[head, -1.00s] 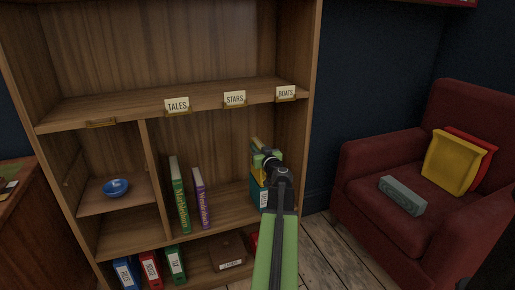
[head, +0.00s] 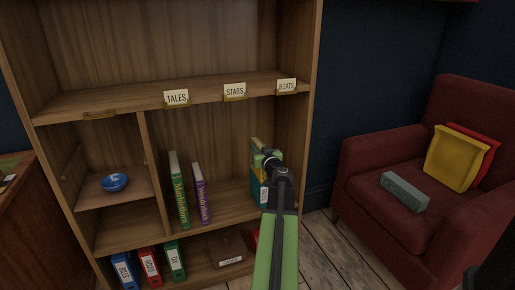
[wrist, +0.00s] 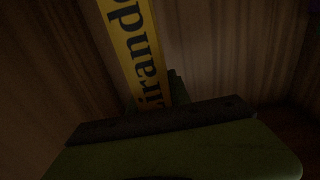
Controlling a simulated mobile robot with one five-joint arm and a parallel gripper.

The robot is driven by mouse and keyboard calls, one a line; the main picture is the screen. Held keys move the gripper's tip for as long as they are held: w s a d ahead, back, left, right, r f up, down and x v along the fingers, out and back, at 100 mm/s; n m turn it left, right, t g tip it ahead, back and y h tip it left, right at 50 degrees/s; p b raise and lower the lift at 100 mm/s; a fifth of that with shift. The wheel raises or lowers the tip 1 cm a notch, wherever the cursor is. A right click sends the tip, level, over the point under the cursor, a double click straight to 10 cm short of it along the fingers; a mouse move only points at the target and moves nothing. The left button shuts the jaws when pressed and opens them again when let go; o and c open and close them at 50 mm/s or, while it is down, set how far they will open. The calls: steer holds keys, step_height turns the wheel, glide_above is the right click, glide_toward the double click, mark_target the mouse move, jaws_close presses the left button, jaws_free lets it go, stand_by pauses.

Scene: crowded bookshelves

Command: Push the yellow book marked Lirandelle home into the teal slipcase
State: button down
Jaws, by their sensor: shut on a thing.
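The yellow book marked Lirandelle (head: 255,145) stands at the right end of the middle shelf, mostly hidden by my gripper. In the wrist view its yellow spine (wrist: 138,45) shows part of the name, its lower part running behind the near green finger. The teal slipcase (head: 258,190) stands at the same place, partly covered by my arm; I cannot tell how deep the book sits in it. My gripper (head: 265,160) is at the book's spine, shut on it, with one finger (wrist: 175,160) in front and a bit of green beyond.
A green book (head: 179,190) and a purple book (head: 201,195) lean left of the slipcase, with free shelf between. The bookcase's right side wall (head: 297,150) is close by. Binders (head: 150,265) and a brown box (head: 227,248) are below. An armchair (head: 420,180) stands right.

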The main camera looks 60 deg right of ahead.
steer(key=shift+f+b, duration=5.25)
steer(key=shift+f, duration=0.1)
steer(key=c, duration=1.1)
jaws_free()
